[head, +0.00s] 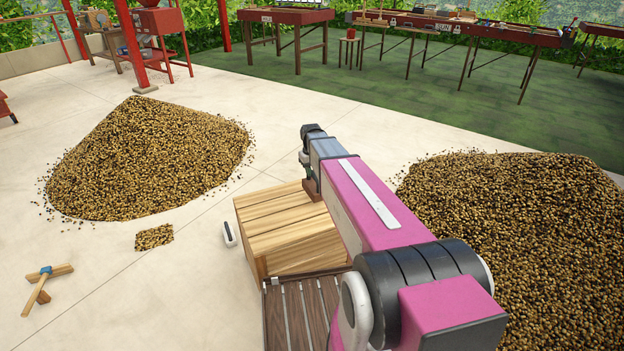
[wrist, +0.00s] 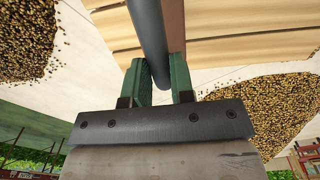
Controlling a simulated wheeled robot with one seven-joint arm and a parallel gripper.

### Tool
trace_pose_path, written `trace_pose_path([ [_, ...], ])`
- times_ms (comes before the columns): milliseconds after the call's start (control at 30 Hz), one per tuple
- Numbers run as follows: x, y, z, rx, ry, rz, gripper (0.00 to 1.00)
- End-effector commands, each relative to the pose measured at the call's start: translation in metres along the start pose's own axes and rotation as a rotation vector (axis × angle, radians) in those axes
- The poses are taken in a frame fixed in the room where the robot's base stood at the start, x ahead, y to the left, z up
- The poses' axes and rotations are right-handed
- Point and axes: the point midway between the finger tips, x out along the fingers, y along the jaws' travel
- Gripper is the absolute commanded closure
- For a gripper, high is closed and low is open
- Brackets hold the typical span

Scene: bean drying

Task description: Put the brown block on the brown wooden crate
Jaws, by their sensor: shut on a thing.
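The brown block (head: 313,191) is at my gripper (head: 311,178), at the right side of the wooden crate's top in the head view. The brown wooden crate (head: 280,234) is a box of light brown planks on the floor, partly hidden by my arm. In the wrist view, the green fingers of my gripper (wrist: 159,82) are shut on the brown block (wrist: 174,28), beside a grey-blue cylinder (wrist: 147,35). The crate's planks (wrist: 230,22) lie beyond them. I cannot tell whether the block touches the crate's top.
A large bean pile (head: 150,160) lies to the left and another (head: 510,220) to the right. A small bean patch (head: 154,237), a small white object (head: 229,233) and a wooden cross-shaped piece (head: 45,280) lie on the floor. Red tables (head: 290,16) stand far back.

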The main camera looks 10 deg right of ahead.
Motion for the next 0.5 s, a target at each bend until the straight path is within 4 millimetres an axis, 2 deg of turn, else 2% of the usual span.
trace_pose_path([
  [167,0.009,0.001,0.0,0.0,0.0,0.0,1.0],
  [400,0.037,0.0,0.0,0.0,0.0,0.0,1.0],
  [500,0.041,0.0,0.001,0.0,0.0,0.0,1.0],
])
